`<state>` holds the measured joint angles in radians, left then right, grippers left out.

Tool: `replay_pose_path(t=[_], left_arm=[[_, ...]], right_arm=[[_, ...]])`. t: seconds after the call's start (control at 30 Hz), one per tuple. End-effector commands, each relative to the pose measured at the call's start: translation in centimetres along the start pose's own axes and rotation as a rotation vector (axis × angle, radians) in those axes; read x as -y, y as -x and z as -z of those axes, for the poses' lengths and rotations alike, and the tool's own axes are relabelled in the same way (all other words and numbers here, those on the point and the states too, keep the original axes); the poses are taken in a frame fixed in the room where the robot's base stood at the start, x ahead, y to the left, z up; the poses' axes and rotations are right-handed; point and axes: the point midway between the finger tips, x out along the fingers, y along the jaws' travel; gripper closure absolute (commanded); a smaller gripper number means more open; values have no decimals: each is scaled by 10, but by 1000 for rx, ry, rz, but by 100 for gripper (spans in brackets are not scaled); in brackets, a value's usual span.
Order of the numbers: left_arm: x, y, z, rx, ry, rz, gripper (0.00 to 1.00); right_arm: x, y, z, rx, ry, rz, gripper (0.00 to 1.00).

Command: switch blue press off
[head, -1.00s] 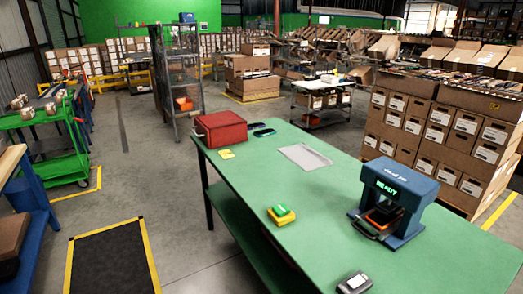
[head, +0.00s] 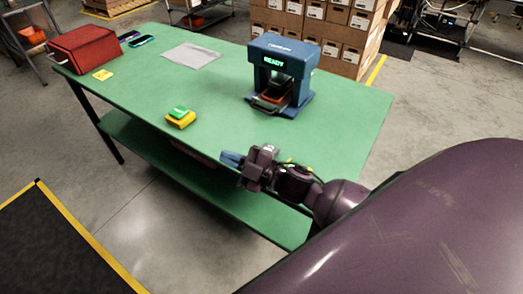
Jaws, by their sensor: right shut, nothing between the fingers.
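The blue press (head: 301,62) stands on the green table (head: 225,100) toward its right end. Its front display (head: 273,62) glows green and reads READY. A dark tray with a front handle (head: 265,106) sits in its opening, with something orange inside. A green button on a yellow base (head: 180,117) lies on the table, left of and nearer than the press. My right gripper (head: 231,159) is at the table's near edge, with its blue fingers shut and empty, pointing left. It is apart from both the press and the button. My left gripper is out of view.
A red box (head: 92,50), a yellow note (head: 102,75), phone-like items (head: 142,42) and a grey sheet (head: 191,56) lie on the table's left half. Stacked cartons (head: 325,35) stand behind. My large purple arm covers the lower right. The table between button and press is clear.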

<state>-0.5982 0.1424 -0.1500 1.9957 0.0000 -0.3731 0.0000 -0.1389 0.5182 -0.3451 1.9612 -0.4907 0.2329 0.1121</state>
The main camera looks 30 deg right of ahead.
Motion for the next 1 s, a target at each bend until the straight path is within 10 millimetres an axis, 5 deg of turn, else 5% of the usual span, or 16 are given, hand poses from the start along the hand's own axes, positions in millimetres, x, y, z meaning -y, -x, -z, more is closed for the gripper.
replay_pose_path(t=[0.2, 0.47, 0.77, 1.0], left_arm=[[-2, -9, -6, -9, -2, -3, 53], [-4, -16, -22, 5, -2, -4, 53], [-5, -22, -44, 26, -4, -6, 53], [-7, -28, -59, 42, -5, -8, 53]], right_arm=[[0, -29, 31, -306, 263, 181, 100], [8, -35, 44, -607, 563, 460, 100], [3, -19, 17, -828, 891, 867, 100], [-32, -1, -27, -870, 1124, 1249, 100]])
